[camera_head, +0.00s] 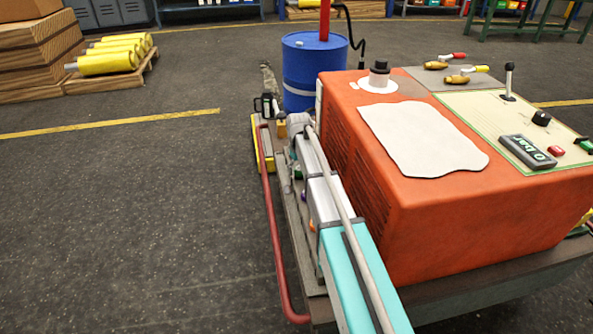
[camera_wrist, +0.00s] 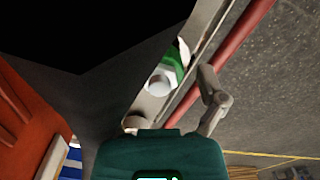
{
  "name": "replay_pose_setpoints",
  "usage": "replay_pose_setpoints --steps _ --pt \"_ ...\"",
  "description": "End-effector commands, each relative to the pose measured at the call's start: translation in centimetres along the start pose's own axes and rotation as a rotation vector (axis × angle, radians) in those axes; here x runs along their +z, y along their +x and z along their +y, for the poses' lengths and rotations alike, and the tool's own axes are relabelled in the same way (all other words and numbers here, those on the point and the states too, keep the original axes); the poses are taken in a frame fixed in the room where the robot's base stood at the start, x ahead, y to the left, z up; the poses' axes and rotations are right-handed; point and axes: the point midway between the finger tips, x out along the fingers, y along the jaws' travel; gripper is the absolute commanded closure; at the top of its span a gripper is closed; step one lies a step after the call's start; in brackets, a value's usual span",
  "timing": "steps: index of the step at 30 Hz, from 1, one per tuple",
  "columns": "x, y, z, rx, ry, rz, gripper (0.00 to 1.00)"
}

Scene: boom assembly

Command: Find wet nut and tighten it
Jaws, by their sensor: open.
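In the wrist view a pale rounded fitting (camera_wrist: 161,81) with a green part (camera_wrist: 176,62) sits on a grey rail (camera_wrist: 204,30). I cannot make out a nut or any wetness on it. My gripper (camera_wrist: 212,100) shows one grey jointed finger, apart from the fitting and to its right. The other finger is not clear. The gripper is open with nothing seen in it. In the head view my teal and grey arm reaches along the left side of the orange machine (camera_head: 440,205) and partly hides small coloured fittings there.
A red pipe (camera_head: 270,225) runs along the machine's left side. A blue drum (camera_head: 314,70) stands behind it. Yellow cylinders (camera_head: 110,60) lie on a pallet. The floor at left is clear.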

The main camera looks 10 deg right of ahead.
Motion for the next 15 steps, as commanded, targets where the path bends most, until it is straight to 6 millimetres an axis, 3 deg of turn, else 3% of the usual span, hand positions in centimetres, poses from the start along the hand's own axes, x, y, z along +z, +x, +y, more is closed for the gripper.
replay_pose_setpoints --steps 4,15 --pt "-0.01 -0.02 -0.03 0.0 0.0 0.0 0.1" --pt "-0.02 -0.02 -0.06 0.0 -0.001 0.0 0.78"
